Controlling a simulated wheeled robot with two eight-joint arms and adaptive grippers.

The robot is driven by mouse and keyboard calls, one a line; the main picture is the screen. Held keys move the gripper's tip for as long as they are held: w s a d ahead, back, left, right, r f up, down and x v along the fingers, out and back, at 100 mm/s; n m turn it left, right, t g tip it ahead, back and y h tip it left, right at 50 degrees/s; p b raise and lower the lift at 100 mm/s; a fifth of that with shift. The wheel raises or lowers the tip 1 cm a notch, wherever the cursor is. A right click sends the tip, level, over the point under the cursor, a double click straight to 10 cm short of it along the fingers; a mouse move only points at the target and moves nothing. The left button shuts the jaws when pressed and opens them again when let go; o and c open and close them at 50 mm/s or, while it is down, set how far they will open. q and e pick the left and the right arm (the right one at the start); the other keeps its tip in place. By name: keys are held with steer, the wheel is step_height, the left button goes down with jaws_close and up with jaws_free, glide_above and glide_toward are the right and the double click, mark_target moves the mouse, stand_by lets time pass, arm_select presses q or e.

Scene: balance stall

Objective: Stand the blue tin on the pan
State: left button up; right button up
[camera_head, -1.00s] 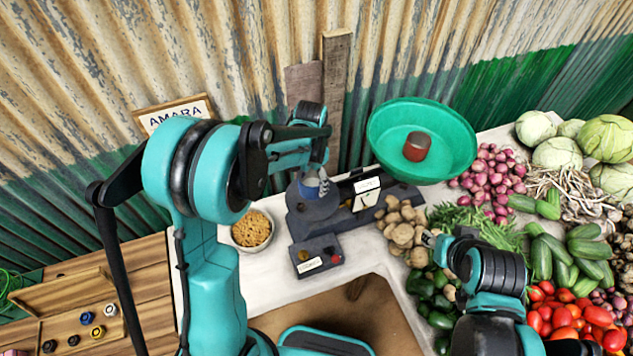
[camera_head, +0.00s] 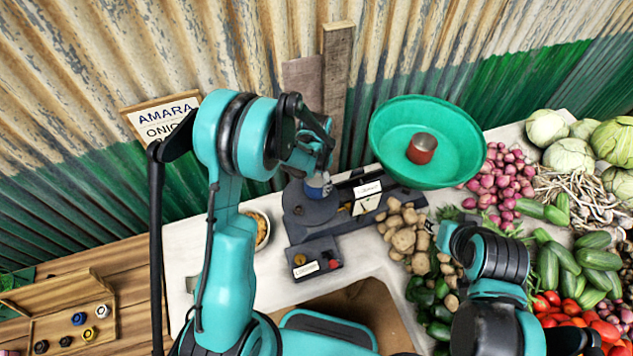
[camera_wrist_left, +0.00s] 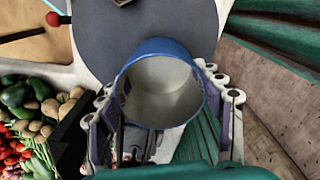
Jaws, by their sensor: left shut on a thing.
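My left gripper (camera_head: 318,165) is shut on the blue tin (camera_head: 317,188). The tin is upright and lies over the dark round plate (camera_head: 298,208) of the scale, at the scale's left end. In the left wrist view the fingers flank the blue tin (camera_wrist_left: 182,48), its open top faces the camera, and the grey round plate (camera_wrist_left: 108,45) lies beyond it. I cannot tell whether the tin touches the plate. The scale's green pan (camera_head: 455,170) holds a red tin (camera_head: 422,149). My right arm is at the lower right; its fingers cannot be made out.
Potatoes (camera_head: 405,235), red onions (camera_head: 505,180), cucumbers (camera_head: 580,265) and tomatoes (camera_head: 565,305) crowd the right side. A small box (camera_head: 315,262) stands in front of the scale. A bowl (camera_head: 262,232) is partly hidden behind my left arm. A wooden tray (camera_head: 75,318) lies lower left.

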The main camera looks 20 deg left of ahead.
arm_select(q)
steer(key=shift+f, duration=0.35)
steer(key=o, duration=0.8)
steer(key=shift+f, duration=0.1)
steer(key=shift+c, duration=0.2)
steer(key=o, duration=0.4)
steer(key=shift+r, duration=0.4)
step_height(320, 180, up, 12)
steer(key=f+p, duration=0.1)
steer(key=s+a+r+n+t, duration=0.1)
steer(key=s+r+n+t, duration=0.1)
steer(key=s+r, duration=0.2)
steer(key=s+a+r+n+t, duration=0.1)
steer(key=s+r, duration=0.3)
steer(key=s, duration=0.4)
steer(key=s+a+r+n+t, duration=0.1)
steer(key=s+r+n+t, duration=0.2)
steer(key=s, duration=0.3)
steer(key=shift+r+n+t, duration=0.3)
steer(key=shift+r+t, duration=0.3)
steer(key=shift+r, duration=0.05)
